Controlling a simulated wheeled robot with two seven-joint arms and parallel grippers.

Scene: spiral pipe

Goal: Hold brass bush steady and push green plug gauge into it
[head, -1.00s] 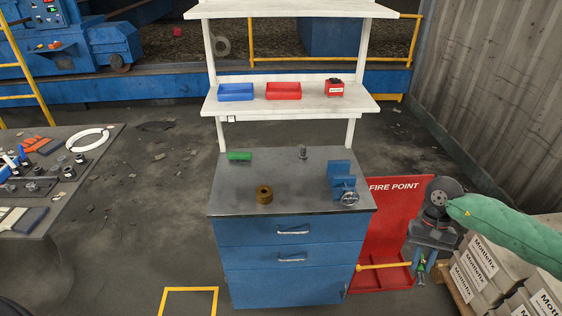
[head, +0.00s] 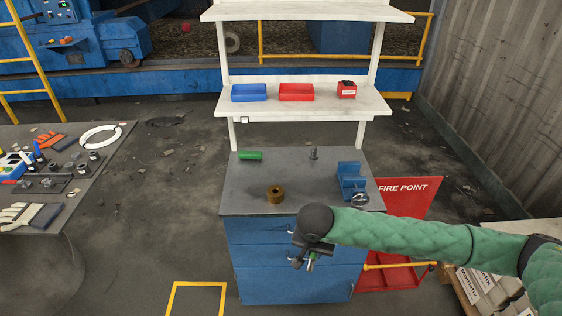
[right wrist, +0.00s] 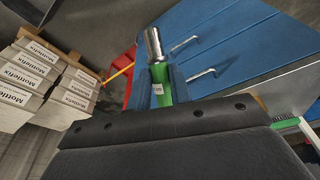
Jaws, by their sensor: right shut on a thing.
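The brass bush (head: 275,194) stands on the grey bench top near its front edge, with its hole facing up. My right gripper (head: 304,260) is in front of the blue drawers, below the bench top and a little right of the bush. In the right wrist view its two fingers are shut on the green plug gauge (right wrist: 161,92), which has a white label and a shiny steel end (right wrist: 153,43) pointing away from the gripper. In the head view the gauge is small and partly hidden by the gripper. The gauge and bush are apart. My left gripper is out of view.
On the bench are a green cylinder (head: 250,155), a small grey metal piece (head: 313,153) and a blue vise (head: 352,180). A shelf (head: 220,101) with bins stands behind. A red fire point board (head: 408,208) and stacked boxes (right wrist: 45,80) are to the right. The bench's front left is clear.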

